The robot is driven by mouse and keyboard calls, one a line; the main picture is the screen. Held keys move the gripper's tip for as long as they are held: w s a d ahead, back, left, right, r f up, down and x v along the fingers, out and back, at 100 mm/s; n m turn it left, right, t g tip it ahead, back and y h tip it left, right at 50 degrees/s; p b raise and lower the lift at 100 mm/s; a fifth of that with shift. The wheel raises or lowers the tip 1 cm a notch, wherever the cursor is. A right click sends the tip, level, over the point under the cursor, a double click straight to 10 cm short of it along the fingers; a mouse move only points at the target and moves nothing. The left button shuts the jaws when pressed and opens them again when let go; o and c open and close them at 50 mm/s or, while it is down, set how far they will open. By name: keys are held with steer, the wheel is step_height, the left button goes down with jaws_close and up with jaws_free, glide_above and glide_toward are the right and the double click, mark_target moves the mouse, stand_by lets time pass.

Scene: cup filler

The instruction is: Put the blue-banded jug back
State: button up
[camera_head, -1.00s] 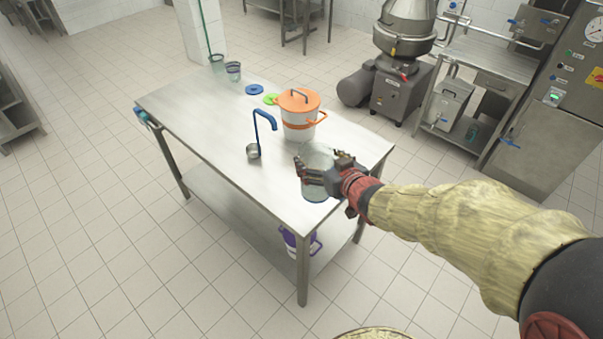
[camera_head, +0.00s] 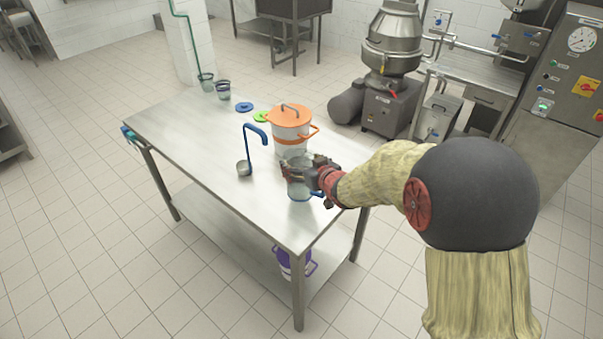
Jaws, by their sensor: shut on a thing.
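The clear jug (camera_head: 298,190) with a blue band near its base is at the near right part of the steel table (camera_head: 200,165). My gripper (camera_head: 297,169) is shut around its upper part from the right. The jug looks upright. Its base appears at or very close to the table top; I cannot tell whether it touches. The gripper hides part of its side.
A white pot with an orange lid (camera_head: 290,125) stands just behind the jug. A blue-handled ladle (camera_head: 246,160) is to the left. Lids (camera_head: 244,107) and two cups (camera_head: 222,90) are at the far end. A purple-banded bucket (camera_head: 290,262) is on the lower shelf. The table's left middle is clear.

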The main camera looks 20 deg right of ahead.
steer(key=shift+w+f+b, duration=0.15)
steer(key=shift+f+b, duration=0.15)
steer(key=shift+f, duration=0.7)
steer(key=shift+w+f+b, duration=0.15)
steer(key=shift+f+b, duration=0.1)
steer(key=shift+f, duration=0.7)
steer(key=shift+f, duration=0.15)
steer(key=o, duration=2.1)
steer(key=shift+c, duration=0.2)
